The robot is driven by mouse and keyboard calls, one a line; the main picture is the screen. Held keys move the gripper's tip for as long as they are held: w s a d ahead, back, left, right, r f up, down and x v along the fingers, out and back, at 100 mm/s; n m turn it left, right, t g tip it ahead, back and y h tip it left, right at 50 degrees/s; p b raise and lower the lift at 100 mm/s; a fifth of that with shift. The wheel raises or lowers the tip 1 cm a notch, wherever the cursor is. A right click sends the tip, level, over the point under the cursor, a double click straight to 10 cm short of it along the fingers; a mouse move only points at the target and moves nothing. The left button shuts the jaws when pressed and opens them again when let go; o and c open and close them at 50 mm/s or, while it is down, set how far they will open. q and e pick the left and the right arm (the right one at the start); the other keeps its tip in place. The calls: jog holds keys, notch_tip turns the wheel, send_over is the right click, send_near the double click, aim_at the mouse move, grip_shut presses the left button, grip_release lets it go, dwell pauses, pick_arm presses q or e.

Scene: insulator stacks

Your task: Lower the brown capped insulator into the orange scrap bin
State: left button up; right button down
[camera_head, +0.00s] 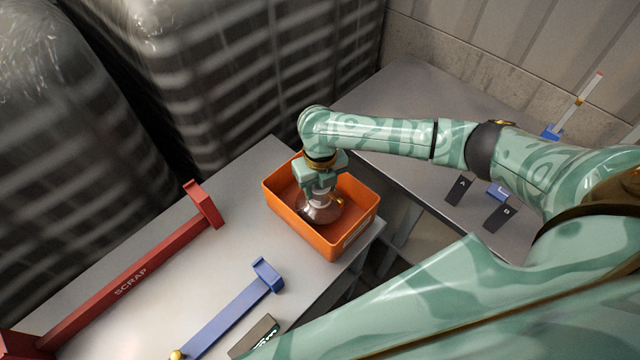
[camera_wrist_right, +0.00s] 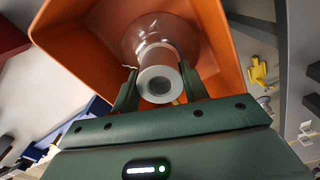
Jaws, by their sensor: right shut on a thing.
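The orange scrap bin (camera_head: 350,241) stands on the grey table, near its right edge. The brown capped insulator (camera_head: 318,212) is inside the bin's walls, brown glass disc low and pale cap up. My right gripper (camera_head: 320,190) points down over the bin and is shut on the cap. In the right wrist view the cap (camera_wrist_right: 160,82) sits between the two fingers (camera_wrist_right: 158,88), with the brown disc (camera_wrist_right: 178,30) beyond it and the orange bin wall (camera_wrist_right: 85,45) around. I cannot tell whether the disc touches the bin floor. My left gripper is not in view.
A red rack marked SCRAP (camera_head: 130,283) and a blue rack (camera_head: 228,318) lie on the table left of the bin. Dark plates marked A (camera_head: 459,190) and B (camera_head: 501,215) are on the right-hand surface. Wrapped pallets stand behind.

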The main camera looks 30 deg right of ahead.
aim_at(321, 211)
jog(key=shift+f+b, duration=1.1)
jog(key=shift+f, duration=0.8)
dwell(0.9)
jog(key=c, duration=0.7)
grip_release()
